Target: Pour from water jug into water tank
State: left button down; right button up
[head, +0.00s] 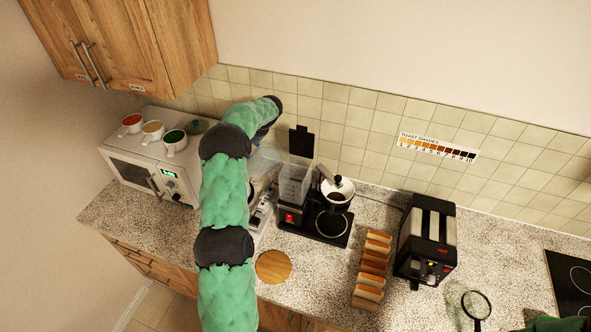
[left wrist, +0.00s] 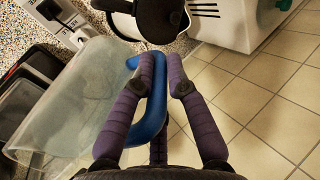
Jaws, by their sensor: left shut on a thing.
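My left gripper (left wrist: 165,75) is shut on the blue handle (left wrist: 152,125) of the clear water jug (left wrist: 70,105). In the head view the jug (head: 266,160) shows as a pale see-through shape just left of the coffee maker, partly hidden by my arm. Its exact tilt and any water inside are hard to tell. The clear water tank (head: 294,186) stands at the back left of the black coffee maker (head: 312,224), its black lid (head: 301,141) raised. The jug is up beside the tank, on its left.
A white microwave (head: 150,160) with several cups on top stands at the left. A glass carafe (head: 336,194) sits on the coffee maker. Bread slices (head: 372,268), a toaster (head: 427,238) and a round wooden board (head: 273,266) occupy the counter. The tiled wall is close behind.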

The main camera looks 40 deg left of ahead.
pick_arm(q)
jog(key=shift+w+d+r+y, duration=0.1)
jog(key=shift+d+r+y, duration=0.2)
jog(key=shift+r, duration=0.4)
jog(key=shift+w+d+r+y, duration=0.1)
jog(key=shift+d+r+y, duration=0.2)
jog(key=shift+r, duration=0.4)
jog(key=shift+w+d+r+g+y+b, duration=0.1)
jog(key=shift+d+r+g+y+b, duration=0.1)
jog(key=shift+d+r+y+b, duration=0.25)
jog(key=shift+d+r+g+y+b, duration=0.1)
jog(key=shift+r+g+y+b, duration=0.15)
jog(key=shift+r, duration=0.4)
dwell(4.4)
jog(key=shift+d+r+y, duration=0.1)
jog(key=shift+d+y, duration=0.1)
jog(key=shift+y, duration=0.1)
dwell(0.8)
